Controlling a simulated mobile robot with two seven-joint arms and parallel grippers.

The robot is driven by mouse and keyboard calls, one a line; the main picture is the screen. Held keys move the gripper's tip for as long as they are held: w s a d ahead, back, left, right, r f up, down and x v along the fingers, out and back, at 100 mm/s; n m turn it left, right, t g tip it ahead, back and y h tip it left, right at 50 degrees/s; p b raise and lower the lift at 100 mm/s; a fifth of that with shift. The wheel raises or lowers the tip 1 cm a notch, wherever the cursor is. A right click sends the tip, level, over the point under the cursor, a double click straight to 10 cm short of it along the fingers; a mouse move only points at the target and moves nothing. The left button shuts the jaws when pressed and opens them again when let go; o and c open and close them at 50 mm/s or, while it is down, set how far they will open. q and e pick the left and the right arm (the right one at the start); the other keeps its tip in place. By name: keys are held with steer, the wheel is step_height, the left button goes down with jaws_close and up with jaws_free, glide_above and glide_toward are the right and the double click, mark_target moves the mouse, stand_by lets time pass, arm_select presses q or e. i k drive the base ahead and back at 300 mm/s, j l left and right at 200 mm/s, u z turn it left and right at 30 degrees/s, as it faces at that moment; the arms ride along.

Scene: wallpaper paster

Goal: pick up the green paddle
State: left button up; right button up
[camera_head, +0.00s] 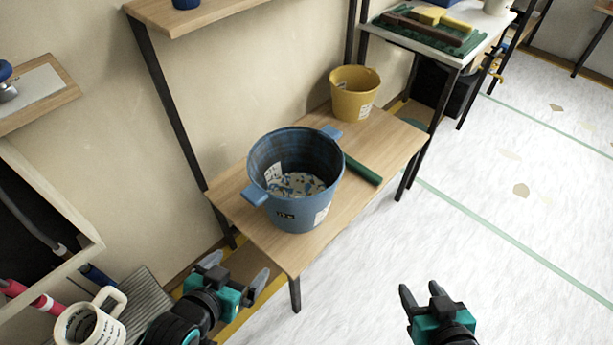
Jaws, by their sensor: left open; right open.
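A green bar, which looks like the green paddle (363,170), lies on the wooden bench (391,148) just right of the blue bucket. Its left end is hidden behind the bucket, so I cannot tell its full shape. The blue bucket (291,211) has two side handles and speckled white, blue and tan contents. My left gripper (234,273) is open and empty at the lower left, in front of the bench's near end. My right gripper (422,294) is open and empty over the floor, below and right of the bench, well apart from the bar.
A yellow bucket (355,96) stands at the bench's far end. A side table (462,59) behind holds brushes on a green mat. A white mug-like container (101,325) is at the lower left. A shelf (190,16) hangs above the bench. The floor at right is clear.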

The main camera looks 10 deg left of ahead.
mark_target(351, 163)
steer(key=i+l+u, duration=0.1)
steer(key=u, duration=0.3)
steer(key=i+l+u, duration=0.1)
steer(key=l+u, duration=0.15)
steer(key=u, duration=0.2)
steer(key=i+l+u, duration=0.15)
steer(key=l, duration=0.25)
steer(key=l+u, duration=0.15)
steer(key=l, duration=0.25)
steer(key=i+l+u, duration=0.1)
steer(key=l, duration=0.35)
steer(key=l+u, duration=0.1)
steer(key=l, duration=0.3)
steer(key=i+l, duration=0.1)
steer(key=l, duration=0.65)
steer(key=i+l, duration=0.1)
steer(key=l, duration=0.6)
steer(key=i+l, duration=0.1)
steer(key=l, duration=0.65)
